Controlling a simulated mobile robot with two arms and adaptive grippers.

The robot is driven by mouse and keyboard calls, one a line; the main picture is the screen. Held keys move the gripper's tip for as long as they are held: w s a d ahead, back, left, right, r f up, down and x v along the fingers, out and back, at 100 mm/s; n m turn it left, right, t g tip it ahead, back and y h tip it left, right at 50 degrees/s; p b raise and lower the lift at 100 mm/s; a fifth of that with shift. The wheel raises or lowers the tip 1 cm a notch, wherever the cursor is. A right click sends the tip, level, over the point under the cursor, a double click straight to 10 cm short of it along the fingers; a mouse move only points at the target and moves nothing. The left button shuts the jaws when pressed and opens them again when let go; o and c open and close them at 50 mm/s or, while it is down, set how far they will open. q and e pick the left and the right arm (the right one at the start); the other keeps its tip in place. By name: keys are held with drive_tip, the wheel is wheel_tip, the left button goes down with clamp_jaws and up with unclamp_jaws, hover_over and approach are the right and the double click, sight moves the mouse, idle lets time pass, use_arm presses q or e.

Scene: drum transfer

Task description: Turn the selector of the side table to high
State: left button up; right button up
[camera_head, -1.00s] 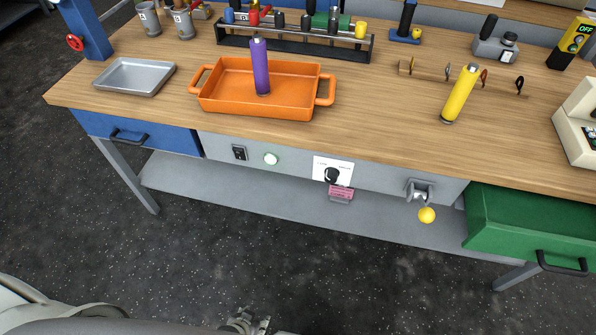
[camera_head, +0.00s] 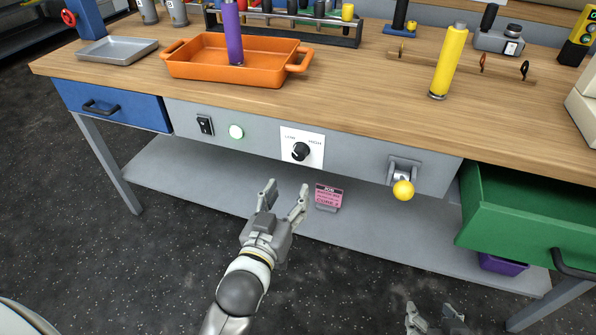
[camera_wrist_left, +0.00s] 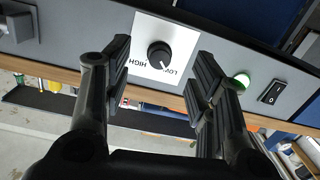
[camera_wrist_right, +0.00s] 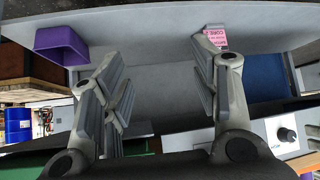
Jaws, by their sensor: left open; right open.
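The selector is a black round knob (camera_head: 300,151) on a white plate (camera_head: 316,148) marked LOW and HIGH, on the grey front of the side table (camera_head: 350,165). In the left wrist view the knob (camera_wrist_left: 158,52) shows between my fingers, and its white mark seems to point toward LOW. My left gripper (camera_head: 285,190) is open and empty, below and in front of the knob, fingers pointing up toward it, apart from it. My right gripper (camera_head: 431,312) is open and empty, low at the bottom edge, right of the left one.
A black switch (camera_head: 205,125) and green-lit button (camera_head: 236,132) sit left of the selector. A lever with yellow ball (camera_head: 403,190) sticks out to its right. The green drawer (camera_head: 520,215) stands open. A pink card (camera_head: 328,195) stands on the lower shelf (camera_head: 180,180).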

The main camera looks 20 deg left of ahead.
sight(298, 157)
use_arm(q)
drive_tip(key=shift+t, duration=0.3)
drive_tip(key=w, duration=0.3)
drive_tip(key=w+r+b, duration=0.1)
drive_tip(key=w, duration=0.2)
drive_tip(key=w+r+b, duration=0.1)
drive_tip(key=w, duration=0.2)
drive_tip(key=shift+w+a, duration=0.25)
drive_tip(key=shift+a, duration=0.1)
drive_tip(key=shift+w, duration=0.45)
use_arm(e)
drive_tip(key=w+a+r+t+y, duration=0.1)
drive_tip(key=w+a+r+t, duration=0.1)
drive_tip(key=w+r+t, duration=0.3)
drive_tip(key=shift+w+a+r+t+y, duration=0.2)
drive_tip(key=shift+r+t+y, duration=0.1)
drive_tip(key=shift+r, duration=1.65)
use_arm(q)
drive_tip(key=shift+c, duration=0.4)
drive_tip(key=c, duration=0.9)
